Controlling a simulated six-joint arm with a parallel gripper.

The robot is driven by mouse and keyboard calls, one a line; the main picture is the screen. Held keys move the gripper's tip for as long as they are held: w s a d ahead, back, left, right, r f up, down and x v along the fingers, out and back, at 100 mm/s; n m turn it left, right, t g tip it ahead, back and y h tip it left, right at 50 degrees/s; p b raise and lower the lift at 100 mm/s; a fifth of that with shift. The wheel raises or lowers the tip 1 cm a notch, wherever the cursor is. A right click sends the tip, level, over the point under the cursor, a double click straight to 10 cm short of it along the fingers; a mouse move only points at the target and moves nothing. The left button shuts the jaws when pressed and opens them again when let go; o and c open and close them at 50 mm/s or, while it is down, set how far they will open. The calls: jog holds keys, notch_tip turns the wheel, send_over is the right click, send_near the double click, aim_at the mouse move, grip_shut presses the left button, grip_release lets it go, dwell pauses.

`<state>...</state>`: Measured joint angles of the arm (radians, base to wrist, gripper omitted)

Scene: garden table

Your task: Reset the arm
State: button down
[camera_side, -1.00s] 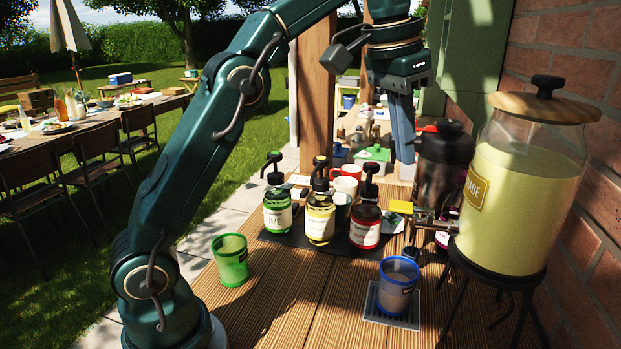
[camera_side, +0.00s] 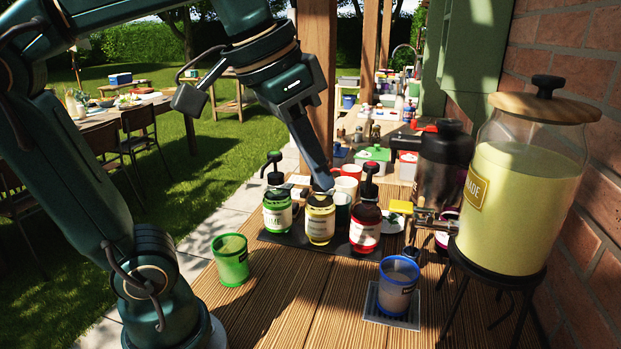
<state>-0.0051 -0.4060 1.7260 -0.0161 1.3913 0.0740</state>
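My gripper (camera_side: 318,180) is in the middle of the camera_side view, pointing down and slanted to the right. Its fingers end at the top of the yellow syrup bottle (camera_side: 320,222) and hide that bottle's pump. I cannot tell whether they touch it or are in front of or behind it. The fingers look close together from this side, and I cannot see a gap between them. The green bottle (camera_side: 278,210) stands to the left and the red bottle (camera_side: 365,225) to the right, both upright with dark pumps.
A green cup (camera_side: 231,261) stands at the front left. A blue cup (camera_side: 397,287) stands on a drip grate (camera_side: 372,312). A lemonade jar (camera_side: 520,200) on a stand is at the right. Mugs and a dark dispenser (camera_side: 443,170) are behind. The front planks are clear.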

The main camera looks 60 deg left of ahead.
jog(key=s+f, duration=0.4)
jog(key=f, duration=0.7)
jog(key=shift+s+a+n+t, duration=0.15)
jog(key=shift+s+n+t, duration=0.15)
jog(key=shift+n, duration=0.1)
jog(key=shift+f, duration=0.1)
dwell(1.1)
